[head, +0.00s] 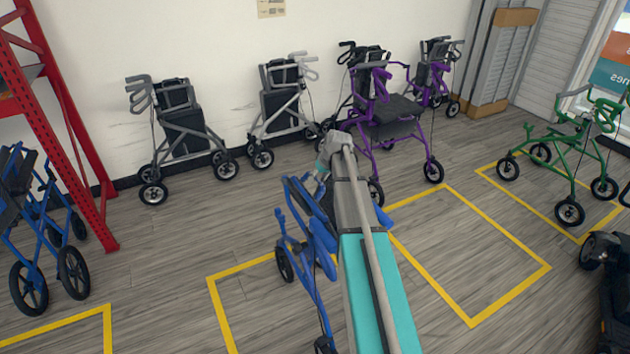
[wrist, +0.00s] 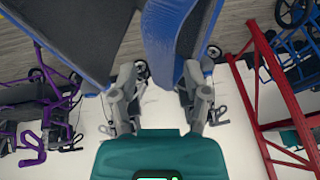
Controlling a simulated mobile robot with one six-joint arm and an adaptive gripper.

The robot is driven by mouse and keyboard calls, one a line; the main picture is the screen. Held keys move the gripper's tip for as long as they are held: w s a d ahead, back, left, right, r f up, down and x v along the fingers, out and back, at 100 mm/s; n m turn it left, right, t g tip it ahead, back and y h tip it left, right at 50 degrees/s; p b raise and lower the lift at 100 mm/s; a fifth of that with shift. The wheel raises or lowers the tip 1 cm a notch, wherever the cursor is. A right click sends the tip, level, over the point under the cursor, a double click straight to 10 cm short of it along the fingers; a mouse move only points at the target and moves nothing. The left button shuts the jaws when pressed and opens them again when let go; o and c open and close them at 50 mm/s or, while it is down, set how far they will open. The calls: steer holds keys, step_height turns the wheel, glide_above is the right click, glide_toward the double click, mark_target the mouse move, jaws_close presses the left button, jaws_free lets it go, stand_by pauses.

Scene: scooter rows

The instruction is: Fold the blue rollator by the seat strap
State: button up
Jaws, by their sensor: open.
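The blue rollator (head: 292,218) stands in front of me, partly hidden behind my arm. Its frame looks narrow, and a dark seat panel (head: 322,206) shows beside the arm. In the wrist view two dark blue-edged panels (wrist: 178,30) fill the top, angled towards each other. My gripper (wrist: 163,75) is open, its fingers spread either side of the lower edge of the right panel. I cannot tell whether they touch it. I cannot make out the seat strap. In the head view the fingertips are hard to see beside the rollator's top.
Another blue rollator (head: 42,225) stands at the left by a red rack (head: 62,125). Grey, black and purple (head: 385,112) rollators line the wall. A green rollator (head: 570,150) stands right, above a dark scooter (head: 612,290). The yellow-outlined bay (head: 470,322) right of my arm is empty.

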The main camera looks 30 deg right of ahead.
steer(key=shift+c, duration=0.3)
jaws_close()
